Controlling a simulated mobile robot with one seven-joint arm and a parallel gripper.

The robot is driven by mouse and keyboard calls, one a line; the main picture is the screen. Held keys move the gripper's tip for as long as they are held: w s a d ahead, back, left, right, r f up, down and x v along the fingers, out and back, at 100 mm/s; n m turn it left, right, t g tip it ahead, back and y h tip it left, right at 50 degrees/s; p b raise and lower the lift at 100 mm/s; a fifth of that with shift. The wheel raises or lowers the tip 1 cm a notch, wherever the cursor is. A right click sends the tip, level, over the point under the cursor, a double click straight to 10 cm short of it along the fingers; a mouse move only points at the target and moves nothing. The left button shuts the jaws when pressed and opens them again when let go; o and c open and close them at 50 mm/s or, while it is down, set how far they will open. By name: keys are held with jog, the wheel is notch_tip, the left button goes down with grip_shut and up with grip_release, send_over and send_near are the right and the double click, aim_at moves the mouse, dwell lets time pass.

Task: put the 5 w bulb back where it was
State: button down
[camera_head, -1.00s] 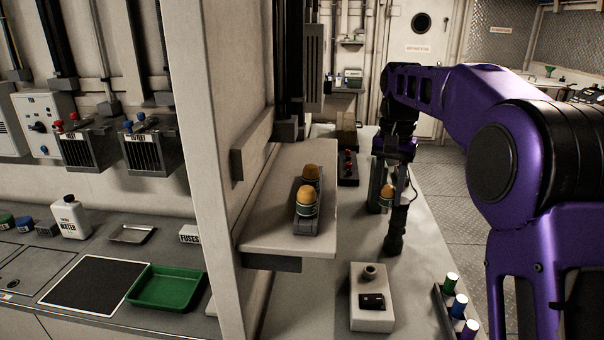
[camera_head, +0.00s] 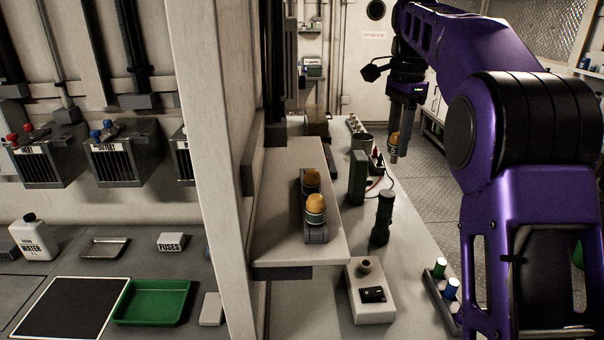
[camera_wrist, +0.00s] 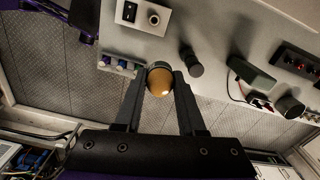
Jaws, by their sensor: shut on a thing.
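My gripper (camera_head: 395,137) is shut on an orange-domed bulb (camera_head: 394,142), held in the air by the bench's right edge, over the floor. In the wrist view the bulb (camera_wrist: 160,80) sits between the two dark fingers, dome toward the camera. Its marking is too small to read surely. I cannot tell whether the holder has an empty socket.
A black torch (camera_head: 382,218) stands on the bench, with a dark green box (camera_head: 357,177) behind it. A white switch box (camera_head: 371,305) with a socket is nearer. A rack of coloured cylinders (camera_head: 441,290) lies along the right edge. A pale upright post (camera_head: 212,150) stands left of the shelf (camera_head: 268,236).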

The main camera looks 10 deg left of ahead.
jog(key=s+a, duration=0.1)
jog(key=a, duration=0.4)
jog(key=s+a, duration=0.2)
jog(key=a, duration=0.4)
jog(key=s+a, duration=0.1)
jog(key=a, duration=0.4)
jog(key=shift+s+a, duration=0.15)
jog(key=shift+s+a+f, duration=0.1)
jog(key=shift+a+f, duration=0.15)
jog(key=shift+f, duration=0.35)
jog(key=shift+s+a+f, duration=0.1)
jog(key=shift+a+f, duration=0.1)
jog(key=shift+f, duration=0.35)
jog(key=shift+w+f, duration=0.1)
jog(key=shift+f, duration=0.5)
jog(key=shift+f, duration=0.15)
jog(key=c, duration=0.5)
grip_release()
notch_tip(320, 180, up, 8)
